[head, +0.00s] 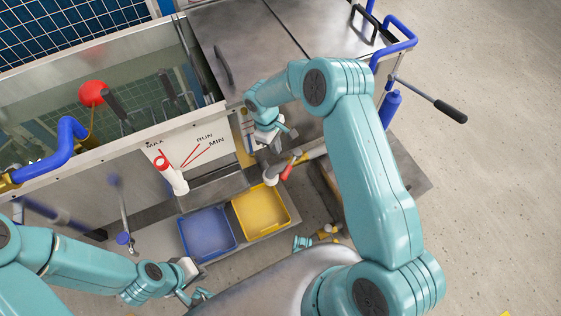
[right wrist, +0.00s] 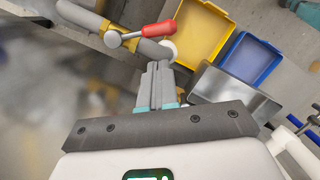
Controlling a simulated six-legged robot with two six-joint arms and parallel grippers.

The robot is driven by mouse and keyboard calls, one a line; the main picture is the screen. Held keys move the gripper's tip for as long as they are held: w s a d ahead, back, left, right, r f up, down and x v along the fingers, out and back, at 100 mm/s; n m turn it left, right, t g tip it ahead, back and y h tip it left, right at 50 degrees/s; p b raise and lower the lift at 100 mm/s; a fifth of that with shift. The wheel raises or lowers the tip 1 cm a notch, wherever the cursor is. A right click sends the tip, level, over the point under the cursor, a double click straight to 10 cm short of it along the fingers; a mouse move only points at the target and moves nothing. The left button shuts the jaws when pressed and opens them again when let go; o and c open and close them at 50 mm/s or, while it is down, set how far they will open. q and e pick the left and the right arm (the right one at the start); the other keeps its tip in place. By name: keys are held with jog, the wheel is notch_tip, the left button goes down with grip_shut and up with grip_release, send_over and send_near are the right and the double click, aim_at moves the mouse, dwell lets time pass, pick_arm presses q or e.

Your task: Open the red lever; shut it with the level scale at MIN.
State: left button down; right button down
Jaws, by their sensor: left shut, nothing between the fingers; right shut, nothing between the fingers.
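The red lever (head: 287,172) sits on a grey pipe with brass fittings in front of the tank. It also shows in the right wrist view (right wrist: 158,30), angled across the pipe. The level scale (head: 205,152) is a white panel marked MAX, RUN and MIN with red lines; the level reading is too small to tell. My right gripper (head: 288,136) is shut and empty, near the pipe and behind the lever. In the right wrist view its fingertips (right wrist: 158,66) are just below the lever, apparently apart from it. My left gripper (head: 192,293) is shut and empty, in front of the blue tray.
A blue tray (head: 207,234) and a yellow tray (head: 262,210) stand in front of the tank. A red ball (head: 92,93) shows over the water. Blue bent pipes flank the station.

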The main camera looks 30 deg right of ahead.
aim_at(291, 166)
notch_tip(291, 166, down, 10)
jog(key=s+b, duration=0.1)
jog(key=b, duration=0.1)
jog(key=shift+s+d, duration=0.3)
jog(key=shift+d, duration=0.1)
